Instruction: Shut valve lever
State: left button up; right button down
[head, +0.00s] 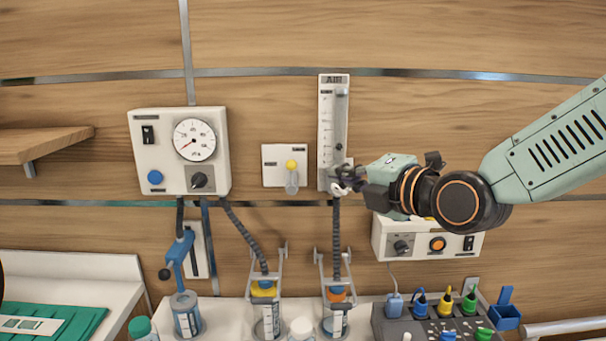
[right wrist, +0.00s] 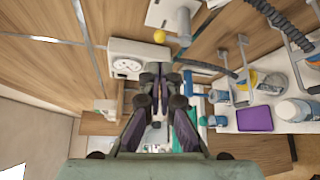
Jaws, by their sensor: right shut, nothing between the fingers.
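The valve is a white wall plate (head: 273,154) with a yellow hub (head: 291,164) and a short grey lever (head: 292,182). In the head view the lever hangs straight down from the hub. The yellow hub also shows in the right wrist view (right wrist: 159,36), above my fingers. My right gripper (head: 340,181) is shut and empty. In the head view it is right of the lever, in front of the lower end of the AIR flowmeter, with a gap between fingertips and lever. My left gripper is not in view.
The AIR flowmeter (head: 333,115) stands upright on the wall, with a hose below it. A gauge box (head: 181,152) is left of the valve. A control box (head: 427,243) is below my right wrist. Bottles and hose holders stand on the counter below.

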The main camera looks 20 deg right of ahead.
aim_at(295, 166)
jog(key=p+x, duration=0.2)
jog(key=x, duration=0.8)
jog(key=shift+w+a+p, duration=0.15)
jog(key=shift+w+p, duration=0.1)
jog(key=shift+p, duration=0.1)
jog(key=shift+w+a+f, duration=0.1)
jog(key=shift+w+f, duration=0.05)
jog(key=shift+w, duration=0.45)
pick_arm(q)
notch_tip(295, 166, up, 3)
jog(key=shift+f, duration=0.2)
pick_arm(e)
jog(key=shift+w, duration=0.2)
